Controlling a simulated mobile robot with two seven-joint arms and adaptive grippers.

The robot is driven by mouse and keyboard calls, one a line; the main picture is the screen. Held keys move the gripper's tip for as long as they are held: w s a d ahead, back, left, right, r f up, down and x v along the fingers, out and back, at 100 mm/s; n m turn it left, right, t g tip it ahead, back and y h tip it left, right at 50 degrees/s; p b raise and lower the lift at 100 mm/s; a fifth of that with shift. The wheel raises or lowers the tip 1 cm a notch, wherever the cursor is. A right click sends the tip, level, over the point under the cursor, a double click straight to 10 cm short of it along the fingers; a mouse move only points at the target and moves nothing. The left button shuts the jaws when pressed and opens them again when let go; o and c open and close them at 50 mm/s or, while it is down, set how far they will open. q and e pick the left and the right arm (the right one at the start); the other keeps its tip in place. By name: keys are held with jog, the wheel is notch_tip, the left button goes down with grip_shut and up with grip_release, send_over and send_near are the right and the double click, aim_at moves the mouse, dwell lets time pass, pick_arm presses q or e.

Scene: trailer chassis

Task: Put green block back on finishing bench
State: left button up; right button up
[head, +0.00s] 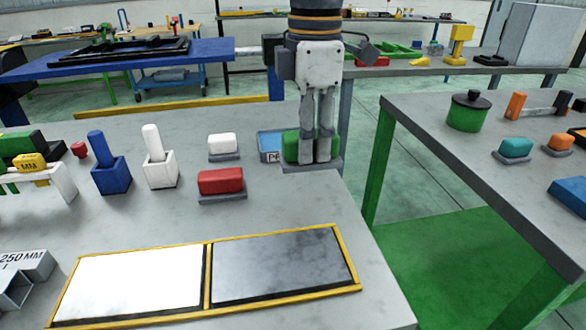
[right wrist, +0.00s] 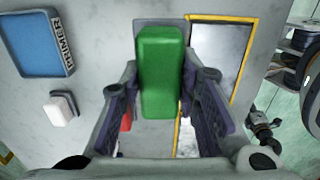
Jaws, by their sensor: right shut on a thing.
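The green block (head: 291,148) is at the right edge of the near grey bench (head: 262,215), just right of the blue primer tray (head: 268,143). My right gripper (head: 316,155) points down with its fingers shut on the block, which hide its middle. A grey plate (head: 326,164) shows under the block; whether they touch is unclear. In the right wrist view the green block (right wrist: 161,72) sits between the two fingers. What looks like my left gripper (right wrist: 263,128) shows small and dark at lower right there; its jaw state is unclear.
A red block (head: 221,181) and a white block (head: 222,144) stand on grey plates left of the gripper. A yellow-framed double panel (head: 207,275) lies in front. A green-legged table (head: 480,165) stands to the right, across a floor gap.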

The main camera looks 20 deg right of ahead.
jog(key=w+f, duration=0.2)
jog(key=w+d+f, duration=0.1)
jog(key=w+f, duration=0.1)
jog(key=w, duration=0.1)
jog(key=w+f+b, duration=0.1)
jog(key=w+f, duration=0.1)
jog(key=f, duration=0.1)
jog(key=shift+w+d+f, duration=0.1)
jog(key=shift+w+d, duration=0.05)
jog(key=shift+w, duration=0.05)
pick_arm(q)
jog(key=shift+s+f+g, duration=0.4)
jog(key=shift+s+f, duration=0.35)
pick_arm(e)
jog(key=shift+w+f, duration=0.15)
jog(key=shift+f, duration=0.7)
jog(key=shift+w+f, duration=0.15)
jog(key=shift+f, duration=0.65)
jog(key=shift+f, duration=0.2)
jog(key=o, duration=1.1)
jog(key=shift+r, duration=0.1)
